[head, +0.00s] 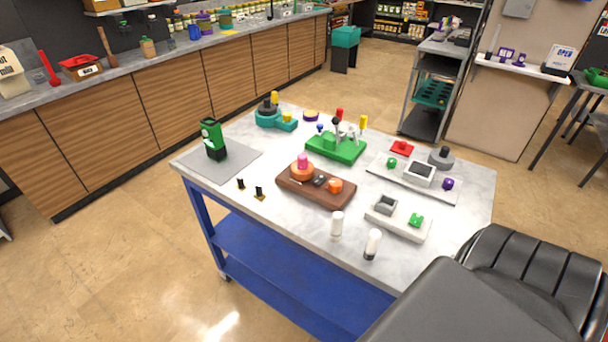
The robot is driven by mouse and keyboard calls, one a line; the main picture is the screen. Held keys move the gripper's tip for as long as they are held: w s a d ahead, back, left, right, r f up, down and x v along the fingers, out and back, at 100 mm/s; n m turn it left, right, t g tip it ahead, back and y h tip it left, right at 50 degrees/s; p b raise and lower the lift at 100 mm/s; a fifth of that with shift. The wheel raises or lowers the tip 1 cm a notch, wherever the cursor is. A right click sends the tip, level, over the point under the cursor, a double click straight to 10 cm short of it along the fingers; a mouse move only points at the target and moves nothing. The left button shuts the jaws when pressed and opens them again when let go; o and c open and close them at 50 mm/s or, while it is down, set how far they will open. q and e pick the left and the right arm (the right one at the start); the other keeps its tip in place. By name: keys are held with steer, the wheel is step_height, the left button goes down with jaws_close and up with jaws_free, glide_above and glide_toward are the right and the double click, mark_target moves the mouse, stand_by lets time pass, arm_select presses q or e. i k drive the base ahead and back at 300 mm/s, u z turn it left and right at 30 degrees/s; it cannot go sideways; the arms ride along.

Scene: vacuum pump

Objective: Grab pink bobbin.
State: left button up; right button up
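A small pink piece (302,160), which looks like the pink bobbin, stands upright on a round orange part (302,172). That orange part is at the left end of a dark brown wooden block (316,196) in the middle of the table. A dark part and a second, smaller orange part (335,185) sit on the same block. Nothing covers the pink piece from this view. Neither of my grippers shows in the head view.
The marble-topped table (270,218) also bears a green stand (336,149), a teal device (268,115), a green-and-black box (213,139), a light tray and two white cylinders (337,226) near the front edge. A large black padded form (450,305) covers the lower right corner.

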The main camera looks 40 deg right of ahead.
mark_target(302, 170)
steer(key=z, duration=0.05)
steer(key=k, duration=1)
steer(key=z, duration=1.85)
steer(key=i, duration=0.5)
